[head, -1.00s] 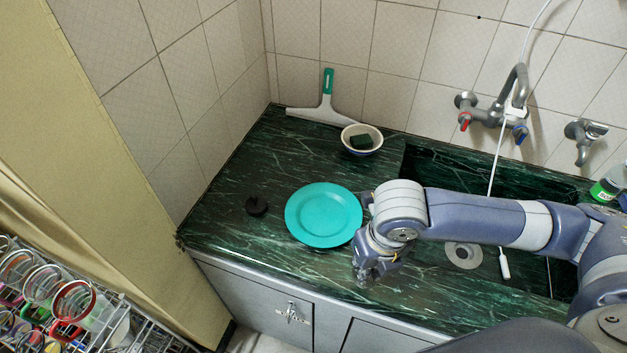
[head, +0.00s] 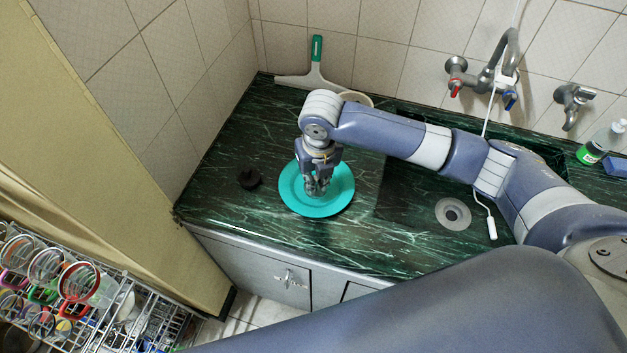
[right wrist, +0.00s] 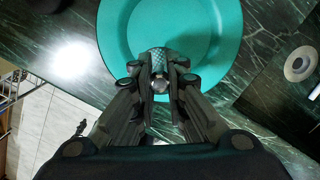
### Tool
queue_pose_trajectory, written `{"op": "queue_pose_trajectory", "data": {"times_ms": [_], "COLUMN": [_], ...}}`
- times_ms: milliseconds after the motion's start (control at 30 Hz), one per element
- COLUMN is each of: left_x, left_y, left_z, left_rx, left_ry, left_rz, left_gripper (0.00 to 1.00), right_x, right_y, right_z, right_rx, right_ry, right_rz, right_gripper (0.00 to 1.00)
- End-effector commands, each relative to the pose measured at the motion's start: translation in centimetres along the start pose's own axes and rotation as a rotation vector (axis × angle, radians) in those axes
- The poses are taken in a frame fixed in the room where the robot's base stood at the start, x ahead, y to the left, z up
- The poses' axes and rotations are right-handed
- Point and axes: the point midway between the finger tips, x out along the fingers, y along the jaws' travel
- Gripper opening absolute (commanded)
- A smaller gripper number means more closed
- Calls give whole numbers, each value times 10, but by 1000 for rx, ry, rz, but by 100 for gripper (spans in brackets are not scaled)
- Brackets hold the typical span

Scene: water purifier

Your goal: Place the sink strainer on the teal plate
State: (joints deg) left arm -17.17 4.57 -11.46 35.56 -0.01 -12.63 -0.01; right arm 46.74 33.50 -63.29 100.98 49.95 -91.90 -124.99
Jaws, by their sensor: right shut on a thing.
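The teal plate (head: 343,200) lies flat on the dark green marble counter, left of the sink. My right gripper (head: 316,190) points down over the middle of the plate. In the right wrist view, the gripper (right wrist: 160,88) is shut on a small silver, mesh-patterned piece, the sink strainer (right wrist: 159,62), with the plate (right wrist: 215,35) behind it. Whether the strainer touches the plate is unclear. In the head view the gripper hides the strainer. My left gripper is out of view.
A squeegee (head: 316,70) leans at the back wall, beside a bowl (head: 358,99) partly hidden by my arm. The sink drain (head: 453,214) is at the right. A bottle (head: 600,143) stands far right.

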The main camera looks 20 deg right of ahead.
Motion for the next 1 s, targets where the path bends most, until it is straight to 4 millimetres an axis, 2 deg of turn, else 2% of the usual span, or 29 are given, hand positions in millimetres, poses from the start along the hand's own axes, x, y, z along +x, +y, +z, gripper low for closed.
{"op": "queue_pose_trajectory", "data": {"times_ms": [133,300,400,767,800,867,1000], "left_x": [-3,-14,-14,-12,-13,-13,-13], "left_y": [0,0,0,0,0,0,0], "left_z": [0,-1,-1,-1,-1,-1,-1], "left_rx": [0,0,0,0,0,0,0], "left_ry": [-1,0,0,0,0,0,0], "left_rz": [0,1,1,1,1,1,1], "left_gripper": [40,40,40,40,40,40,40], "right_x": [1,28,36,40,40,40,40], "right_y": [4,3,3,3,3,3,3], "right_z": [12,5,5,5,5,5,5], "right_rx": [2,1,0,0,0,0,0], "right_ry": [-1,3,0,-1,-1,-1,-1], "right_rz": [1,-1,0,0,0,0,0], "right_gripper": [0,0,0,0,20,33,33]}}
